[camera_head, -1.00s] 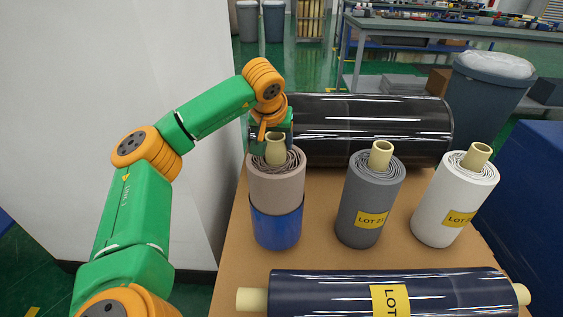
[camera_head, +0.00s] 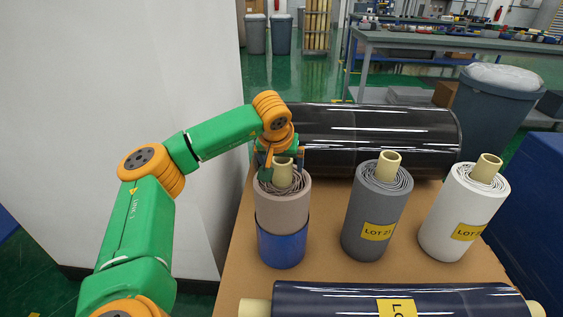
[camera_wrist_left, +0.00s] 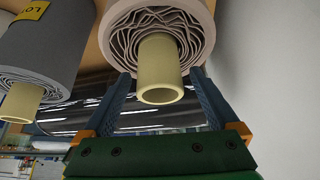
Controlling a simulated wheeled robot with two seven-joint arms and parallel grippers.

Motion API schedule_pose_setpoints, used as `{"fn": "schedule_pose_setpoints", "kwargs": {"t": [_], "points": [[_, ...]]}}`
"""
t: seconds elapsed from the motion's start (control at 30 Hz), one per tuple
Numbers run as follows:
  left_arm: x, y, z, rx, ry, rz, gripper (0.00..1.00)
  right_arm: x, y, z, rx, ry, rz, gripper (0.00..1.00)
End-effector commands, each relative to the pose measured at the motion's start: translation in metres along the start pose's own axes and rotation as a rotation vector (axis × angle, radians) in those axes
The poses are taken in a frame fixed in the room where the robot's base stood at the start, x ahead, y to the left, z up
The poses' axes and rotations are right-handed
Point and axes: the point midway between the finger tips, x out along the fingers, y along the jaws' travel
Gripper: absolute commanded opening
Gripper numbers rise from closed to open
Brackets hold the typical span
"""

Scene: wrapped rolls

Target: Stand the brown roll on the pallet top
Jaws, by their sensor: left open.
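The brown roll (camera_head: 283,205) stands upright with a blue cylinder (camera_head: 282,246) around or under its lower part; I cannot tell which. Its pale yellow core tube (camera_head: 284,173) sticks up from the top. My left gripper (camera_head: 280,160) is open at the core, partly covering the roll's far top edge. In the left wrist view, the open fingers (camera_wrist_left: 161,85) lie on either side of the core (camera_wrist_left: 160,70), with gaps showing. The brown pallet top (camera_head: 326,240) lies under the rolls. My right gripper is not in view.
A grey roll (camera_head: 377,212) and a white roll (camera_head: 463,212) stand upright to the right. A glossy black roll (camera_head: 375,130) lies behind, and a dark blue roll (camera_head: 340,303) lies in front. A white wall (camera_head: 120,70) is on the left. Bare pallet shows between the standing rolls.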

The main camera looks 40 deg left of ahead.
Motion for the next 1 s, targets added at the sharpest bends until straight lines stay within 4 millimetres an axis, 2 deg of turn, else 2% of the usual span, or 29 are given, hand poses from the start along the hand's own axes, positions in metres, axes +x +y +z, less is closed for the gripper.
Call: {"fn": "schedule_pose_setpoints", "kwargs": {"t": [0.07, 0.33, 0.5, 0.63, 1.0], "points": [[-0.010, 0.000, -0.002, 0.000, 0.001, 0.002, 0.94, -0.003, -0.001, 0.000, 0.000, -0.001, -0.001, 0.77], [-0.086, 0.001, -0.003, 0.001, 0.004, 0.003, 0.94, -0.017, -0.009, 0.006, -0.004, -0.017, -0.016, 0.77], [-0.115, 0.001, -0.002, 0.001, 0.002, 0.002, 0.94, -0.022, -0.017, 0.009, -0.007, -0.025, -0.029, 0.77], [-0.121, 0.001, -0.001, 0.001, 0.001, 0.001, 0.94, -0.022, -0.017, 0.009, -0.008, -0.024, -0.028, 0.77], [-0.121, 0.000, 0.000, 0.001, 0.000, 0.001, 0.94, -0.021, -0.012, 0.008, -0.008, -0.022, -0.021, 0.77]]}}
